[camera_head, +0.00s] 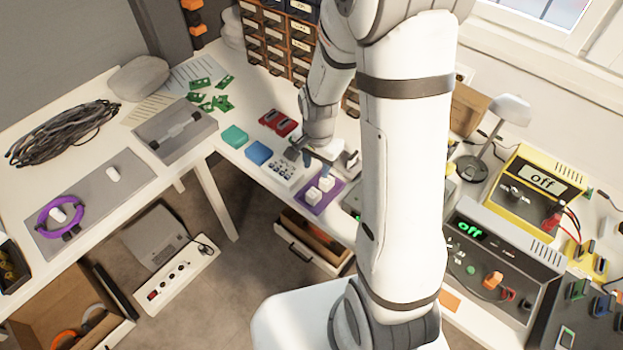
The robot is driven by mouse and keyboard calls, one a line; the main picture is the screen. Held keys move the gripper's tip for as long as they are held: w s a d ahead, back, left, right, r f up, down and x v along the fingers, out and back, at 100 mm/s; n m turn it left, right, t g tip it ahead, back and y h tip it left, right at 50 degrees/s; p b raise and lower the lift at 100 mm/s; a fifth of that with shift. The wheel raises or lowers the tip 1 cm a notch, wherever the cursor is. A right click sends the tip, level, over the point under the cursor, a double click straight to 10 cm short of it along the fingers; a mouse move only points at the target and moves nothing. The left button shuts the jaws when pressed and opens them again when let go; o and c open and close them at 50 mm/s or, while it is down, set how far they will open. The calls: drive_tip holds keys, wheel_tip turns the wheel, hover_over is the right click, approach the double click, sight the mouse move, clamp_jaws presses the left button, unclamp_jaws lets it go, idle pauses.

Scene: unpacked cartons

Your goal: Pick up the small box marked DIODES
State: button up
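My gripper (317,165) points down over the workbench, just above a white piece with dark dots (283,169) and a purple tray (325,203) with small white blocks. Its fingertips are small and partly lost against these things, so I cannot tell if it is open or what it holds. No DIODES lettering is readable. Small boxes near it are a teal one (235,136), a blue one (258,153) and a red pair (278,122). They lie left of my gripper, apart from it. My own arm hides part of the bench to the right.
A drawer cabinet (277,42) stands behind the boxes. Green circuit boards (200,84) lie to its left. A yellow instrument (533,187), a grey instrument (505,260) and a lamp (507,108) stand at right. An open drawer (312,245) juts out below the bench.

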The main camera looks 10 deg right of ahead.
drive_tip(key=m, duration=0.1)
hover_over(315, 191)
drive_tip(key=f, duration=0.4)
drive_tip(key=shift+w+d+f, duration=0.15)
drive_tip(key=shift+w+f, duration=0.05)
drive_tip(key=shift+w, duration=0.2)
drive_tip(key=shift+s+a+f+p, duration=0.1)
drive_tip(key=shift+f+p, duration=0.05)
drive_tip(key=shift+f, duration=1.1)
drive_tip(key=shift+s+a+f+p, duration=0.1)
drive_tip(key=shift+s+f+p, duration=0.1)
drive_tip(key=shift+f, duration=1.1)
drive_tip(key=shift+s+f+p, duration=0.1)
drive_tip(key=shift+f+p, duration=0.05)
drive_tip(key=shift+f, duration=1.1)
drive_tip(key=shift+c, duration=0.2)
drive_tip(key=c, duration=0.7)
